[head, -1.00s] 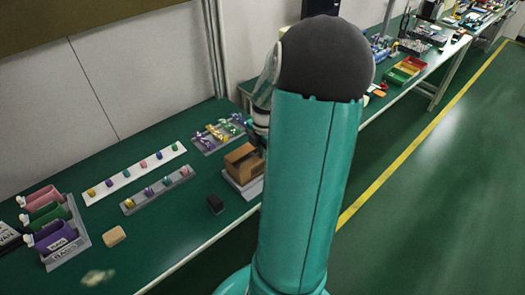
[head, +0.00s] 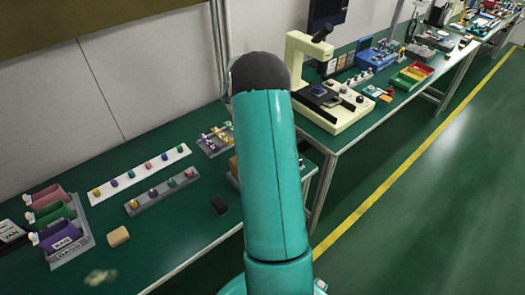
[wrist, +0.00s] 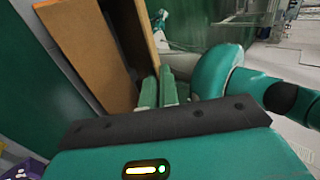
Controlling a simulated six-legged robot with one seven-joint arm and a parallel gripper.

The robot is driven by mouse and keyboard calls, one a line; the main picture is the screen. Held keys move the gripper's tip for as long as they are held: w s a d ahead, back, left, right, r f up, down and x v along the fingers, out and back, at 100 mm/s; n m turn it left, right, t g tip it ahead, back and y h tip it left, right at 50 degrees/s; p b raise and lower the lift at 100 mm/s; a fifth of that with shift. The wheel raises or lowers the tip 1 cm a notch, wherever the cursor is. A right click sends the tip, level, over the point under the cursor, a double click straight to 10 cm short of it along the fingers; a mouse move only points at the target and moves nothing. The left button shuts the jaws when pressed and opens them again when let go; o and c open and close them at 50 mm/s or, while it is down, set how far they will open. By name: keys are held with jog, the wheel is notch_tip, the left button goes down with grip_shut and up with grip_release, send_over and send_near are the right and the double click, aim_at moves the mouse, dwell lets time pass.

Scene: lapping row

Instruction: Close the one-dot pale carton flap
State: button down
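A tan-brown carton (head: 233,166) is almost wholly hidden behind my arm in the head view; only a sliver shows. In the wrist view a broad tan panel (wrist: 78,48) slants across the upper left, and a narrower panel (wrist: 140,45) stands right of it, with a dark brown gap between them. I see no dot marks, so I cannot tell which flap this is. My gripper (wrist: 160,82) has its two green fingers side by side, almost touching, with nothing seen between them. The fingertips are near the narrower panel's lower end; contact is unclear.
On the green bench, a white strip (head: 115,187) and a grey strip (head: 135,207) hold small coloured pieces. A black block (head: 219,206), a tan block (head: 118,237) and coloured bins (head: 62,238) lie nearby. A cream microscope (head: 335,108) stands on the bench beyond.

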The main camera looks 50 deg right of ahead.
jog(key=shift+w+f+g, duration=0.2)
jog(key=shift+g, duration=0.7)
